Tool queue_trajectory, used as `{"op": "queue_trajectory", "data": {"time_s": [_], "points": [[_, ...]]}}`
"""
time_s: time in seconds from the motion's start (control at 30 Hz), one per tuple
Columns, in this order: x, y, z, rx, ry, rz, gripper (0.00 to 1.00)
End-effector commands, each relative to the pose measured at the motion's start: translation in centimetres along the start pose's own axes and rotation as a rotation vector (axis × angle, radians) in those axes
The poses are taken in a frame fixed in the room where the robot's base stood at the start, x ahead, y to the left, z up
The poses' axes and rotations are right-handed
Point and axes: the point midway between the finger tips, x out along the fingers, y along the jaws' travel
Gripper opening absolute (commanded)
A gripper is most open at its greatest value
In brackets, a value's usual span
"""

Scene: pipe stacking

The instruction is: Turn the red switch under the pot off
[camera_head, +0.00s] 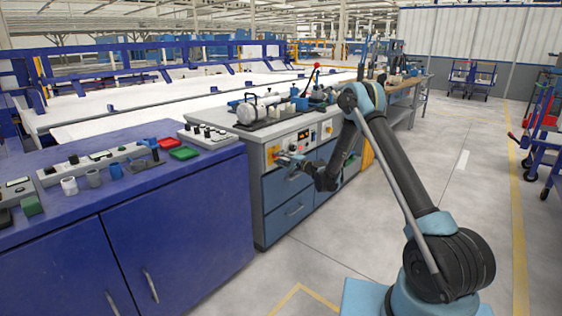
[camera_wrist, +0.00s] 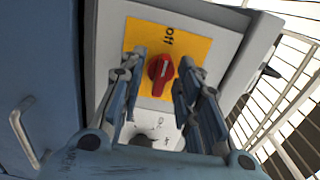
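The red switch (camera_wrist: 160,75) sits on a yellow plate (camera_wrist: 200,46) with the word "Off" printed above it in the wrist view. Its handle stands nearly upright in that picture, tilted slightly right. My gripper (camera_wrist: 163,62) is open, with one finger on each side of the switch and a visible gap to it. In the head view my gripper (camera_head: 288,158) is at the front panel of the grey workbench, and the switch is too small to make out there. A silver rounded vessel (camera_head: 250,112), perhaps the pot, lies on the bench top.
Blue drawers (camera_head: 285,190) are below the panel. A blue cabinet (camera_head: 185,235) with small parts on top stands at left.

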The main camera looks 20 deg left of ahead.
Motion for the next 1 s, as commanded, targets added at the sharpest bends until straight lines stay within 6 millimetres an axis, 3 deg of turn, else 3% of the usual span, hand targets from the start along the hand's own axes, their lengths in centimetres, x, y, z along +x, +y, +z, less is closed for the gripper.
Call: {"op": "queue_trajectory", "data": {"time_s": [0.27,0.7,1.0], "points": [[-1.1,-0.1,-0.1,0.001,0.003,0.0,0.31],[-9.0,0.1,-0.2,0.001,0.003,0.0,0.31],[-11.8,0.1,-0.1,0.001,0.001,0.001,0.31]]}}
